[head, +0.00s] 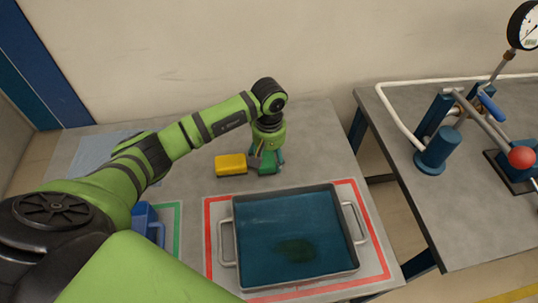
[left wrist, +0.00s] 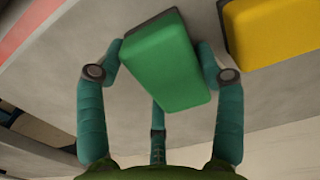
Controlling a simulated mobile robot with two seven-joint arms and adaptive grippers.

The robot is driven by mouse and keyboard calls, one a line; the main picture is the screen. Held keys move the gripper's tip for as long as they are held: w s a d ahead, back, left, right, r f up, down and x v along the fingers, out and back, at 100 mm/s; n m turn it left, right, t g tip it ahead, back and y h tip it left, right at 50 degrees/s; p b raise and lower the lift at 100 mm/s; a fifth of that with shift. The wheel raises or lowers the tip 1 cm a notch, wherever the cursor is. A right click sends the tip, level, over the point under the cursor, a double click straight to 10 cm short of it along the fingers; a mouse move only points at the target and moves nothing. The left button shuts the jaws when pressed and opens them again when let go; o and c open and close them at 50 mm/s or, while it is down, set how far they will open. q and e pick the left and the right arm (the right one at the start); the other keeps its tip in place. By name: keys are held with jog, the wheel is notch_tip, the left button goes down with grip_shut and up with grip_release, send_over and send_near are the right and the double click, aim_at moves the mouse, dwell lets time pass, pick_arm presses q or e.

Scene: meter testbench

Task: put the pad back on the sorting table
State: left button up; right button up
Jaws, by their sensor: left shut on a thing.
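A green pad (head: 267,169) is between the fingers of my left gripper (head: 266,157), low over the grey table (head: 308,140) behind the tray. In the left wrist view the green pad (left wrist: 161,62) sits between the teal fingers of my left gripper (left wrist: 162,52), which are shut on its sides. I cannot tell whether the pad touches the table. A yellow pad (head: 231,165) lies on the table just left of it, and also shows in the left wrist view (left wrist: 275,30). My right gripper is not in view.
A metal tray of blue liquid (head: 240,258) with a dark patch stands inside a red outline (head: 374,240). A blue container (head: 147,219) is at the left by a green outline. A second table (head: 444,228) at right carries a pipe rig and gauge (head: 525,25). The back right of the near table is clear.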

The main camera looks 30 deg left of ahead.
aim_at(269, 154)
pick_arm(q)
jog(key=o, duration=1.1)
jog(key=shift+r+p, duration=0.1)
jog(key=shift+p, duration=0.2)
jog(key=shift+r, duration=0.25)
notch_tip(269, 154, up, 12)
jog(key=b, duration=0.3)
jog(key=shift+f, duration=0.25)
